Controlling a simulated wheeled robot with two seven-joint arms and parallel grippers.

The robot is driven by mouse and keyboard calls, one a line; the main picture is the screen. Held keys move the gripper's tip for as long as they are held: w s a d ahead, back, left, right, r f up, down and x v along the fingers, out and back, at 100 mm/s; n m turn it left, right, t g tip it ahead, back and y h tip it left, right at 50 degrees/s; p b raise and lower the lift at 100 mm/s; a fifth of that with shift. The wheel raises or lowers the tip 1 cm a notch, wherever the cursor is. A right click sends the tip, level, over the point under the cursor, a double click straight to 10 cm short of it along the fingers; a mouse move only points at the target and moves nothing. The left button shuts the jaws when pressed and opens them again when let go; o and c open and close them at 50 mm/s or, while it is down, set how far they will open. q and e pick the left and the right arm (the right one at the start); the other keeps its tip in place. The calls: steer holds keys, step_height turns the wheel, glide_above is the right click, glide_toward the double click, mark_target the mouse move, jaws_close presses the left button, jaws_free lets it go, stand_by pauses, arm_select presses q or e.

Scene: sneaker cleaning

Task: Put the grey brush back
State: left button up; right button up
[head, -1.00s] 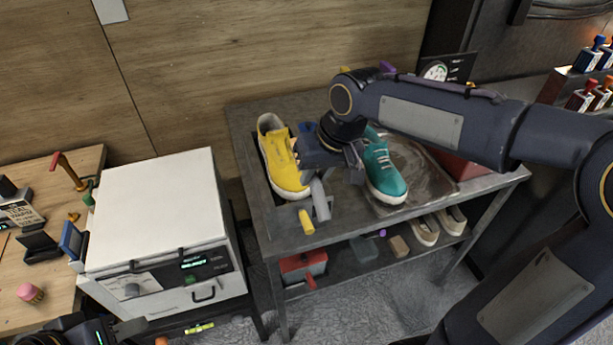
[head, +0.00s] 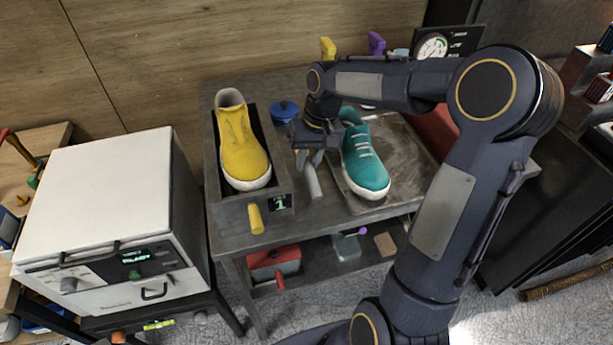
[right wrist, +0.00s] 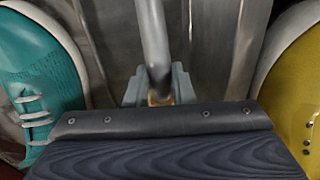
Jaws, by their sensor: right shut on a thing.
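The grey brush (head: 313,182) shows as a grey handle between the two shoes in the head view. My right gripper (head: 308,160) is shut on it, and the handle points toward the front of the bench. In the right wrist view the grey handle (right wrist: 155,45) rises from between the fingers (right wrist: 158,92). The brush's bristle end is hidden, and I cannot tell whether the brush touches the bench. My left gripper is not in view.
A yellow shoe (head: 240,150) sits in a grey holder (head: 232,207) to the left. A teal shoe (head: 365,160) stands on a metal tray (head: 408,165) to the right. A blue jar (head: 285,111), a yellow handle (head: 328,48) and a purple handle (head: 376,43) are behind.

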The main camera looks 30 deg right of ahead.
steer(key=shift+f, duration=2.6)
steer(key=shift+f, duration=0.1)
steer(key=shift+f, duration=0.15)
steer(key=o, duration=0.9)
